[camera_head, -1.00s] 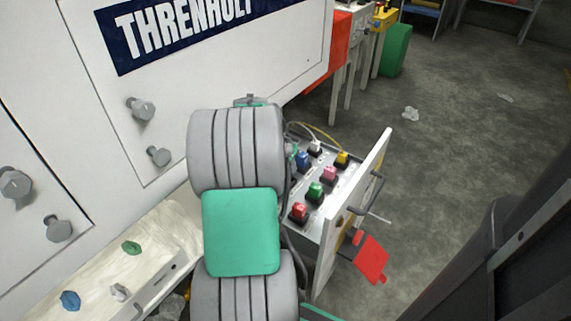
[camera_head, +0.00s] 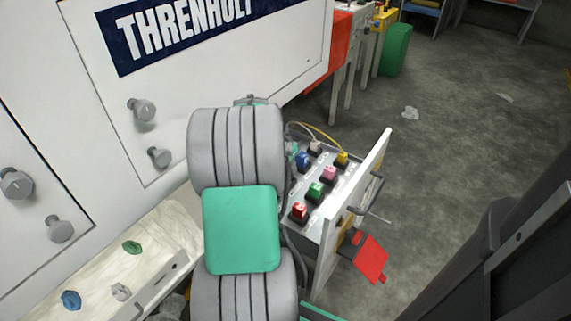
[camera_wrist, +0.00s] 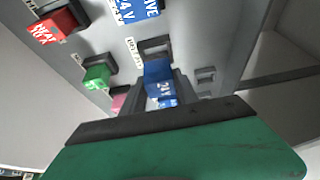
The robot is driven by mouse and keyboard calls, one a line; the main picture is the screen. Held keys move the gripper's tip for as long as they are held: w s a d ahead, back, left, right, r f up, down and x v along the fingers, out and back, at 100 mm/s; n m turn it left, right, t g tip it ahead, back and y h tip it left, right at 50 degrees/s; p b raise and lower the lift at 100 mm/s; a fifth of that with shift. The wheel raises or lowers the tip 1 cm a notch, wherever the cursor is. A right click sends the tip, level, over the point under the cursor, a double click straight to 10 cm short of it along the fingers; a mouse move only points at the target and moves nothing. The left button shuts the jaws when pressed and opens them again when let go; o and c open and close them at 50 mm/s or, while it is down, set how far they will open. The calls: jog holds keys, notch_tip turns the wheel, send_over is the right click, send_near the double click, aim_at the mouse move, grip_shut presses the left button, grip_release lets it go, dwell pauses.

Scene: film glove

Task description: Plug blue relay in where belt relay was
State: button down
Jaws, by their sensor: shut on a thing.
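A blue relay (camera_wrist: 158,80) marked 24 V is held between the dark fingers of my gripper (camera_wrist: 160,98), in the middle of the wrist view. Just above it in that view is an empty dark socket (camera_wrist: 156,45) with a small, partly readable label on its left. The held relay looks close to this socket; I cannot tell whether they touch. A second blue relay (camera_wrist: 137,9) marked 24 V sits on the panel at the top. In the head view my arm hides the gripper, and a blue relay (camera_head: 303,159) shows in the drawer (camera_head: 316,231).
Red (camera_wrist: 57,25), green (camera_wrist: 97,76) and pink (camera_wrist: 118,102) relays stand left of my fingers in the wrist view. A yellow relay (camera_head: 341,159) is at the drawer's back right. The drawer's upright front (camera_head: 352,205) bounds it on the right; a white cabinet (camera_head: 90,110) stands left.

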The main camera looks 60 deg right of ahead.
aim_at(286, 172)
jog(key=shift+f+b, duration=0.9)
jog(key=shift+f, duration=0.8)
jog(key=c, duration=0.9)
grip_release()
jog(key=shift+o, duration=0.2)
jog(key=p+v, duration=0.3)
jog(key=v, duration=0.5)
